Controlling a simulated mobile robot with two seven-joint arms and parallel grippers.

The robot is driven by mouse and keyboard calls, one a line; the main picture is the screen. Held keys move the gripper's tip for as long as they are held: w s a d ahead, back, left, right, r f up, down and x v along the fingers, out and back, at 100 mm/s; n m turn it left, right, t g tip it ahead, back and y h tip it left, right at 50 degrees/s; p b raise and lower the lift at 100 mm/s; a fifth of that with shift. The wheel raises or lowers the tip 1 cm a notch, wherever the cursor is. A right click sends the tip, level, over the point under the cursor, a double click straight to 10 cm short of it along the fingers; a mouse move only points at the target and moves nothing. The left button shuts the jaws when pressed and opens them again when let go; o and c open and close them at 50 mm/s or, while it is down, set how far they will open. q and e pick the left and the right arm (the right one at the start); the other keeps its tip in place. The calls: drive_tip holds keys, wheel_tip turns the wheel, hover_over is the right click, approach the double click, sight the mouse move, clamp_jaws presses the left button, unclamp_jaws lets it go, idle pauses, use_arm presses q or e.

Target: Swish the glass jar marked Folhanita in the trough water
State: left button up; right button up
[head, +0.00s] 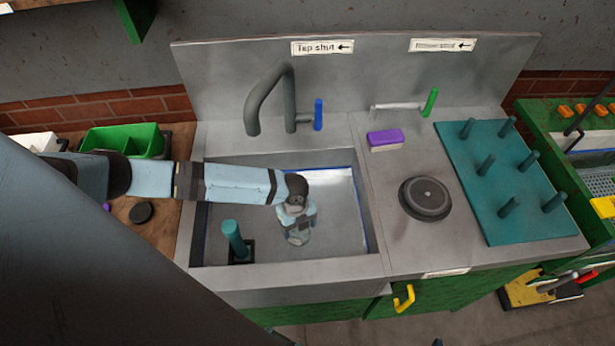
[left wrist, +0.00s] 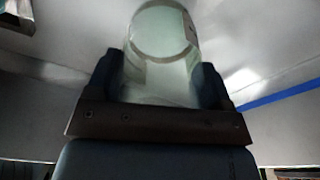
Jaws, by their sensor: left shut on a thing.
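My left gripper (head: 297,222) reaches down into the sink trough (head: 290,273) and is shut on a clear glass jar (head: 299,238). In the left wrist view the jar (left wrist: 160,75) stands between the two dark fingers (left wrist: 162,80), its round end facing away. A pale label edge shows on its side, but no name can be read. The jar is low inside the trough, right of the teal upright plug handle (head: 235,240). I cannot tell how deep the jar sits in the water. My right gripper is not in view.
A grey tap (head: 270,95) with a blue lever (head: 318,115) stands behind the trough. Right of it are a purple sponge (head: 384,138), a dark round disc (head: 425,197) and a teal peg rack (head: 500,180). A green bin (head: 122,140) stands at left.

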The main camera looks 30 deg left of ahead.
use_arm(q)
drive_tip(key=shift+w+d+b, duration=0.25)
drive_tip(key=shift+w+d, duration=0.55)
drive_tip(key=shift+d, duration=0.3)
drive_tip(key=shift+w+d+b, duration=0.3)
drive_tip(key=shift+w+d, duration=0.55)
drive_tip(key=shift+d, duration=0.2)
drive_tip(key=shift+w+d+b, duration=0.25)
drive_tip(key=shift+w+d, duration=0.55)
drive_tip(key=shift+d, duration=0.3)
drive_tip(key=shift+s+a+p, duration=0.6)
drive_tip(key=shift+s+a, duration=0.2)
drive_tip(key=shift+a, duration=0.3)
drive_tip(key=shift+s+a+p, duration=0.55)
drive_tip(key=shift+s+a, duration=0.3)
drive_tip(key=shift+a, duration=0.2)
drive_tip(key=shift+s+a+p, duration=0.6)
drive_tip(key=shift+s+a, duration=0.2)
drive_tip(key=shift+a, duration=0.3)
drive_tip(key=shift+w+d+b, duration=0.3)
drive_tip(key=shift+w+d, duration=0.5)
drive_tip(key=shift+d, duration=0.3)
drive_tip(key=shift+w+d+b, duration=0.3)
drive_tip(key=shift+w+d, duration=0.55)
drive_tip(key=shift+d, duration=0.2)
drive_tip(key=shift+w+d+b, duration=0.3)
drive_tip(key=shift+w+d, duration=0.5)
drive_tip(key=shift+d, duration=0.3)
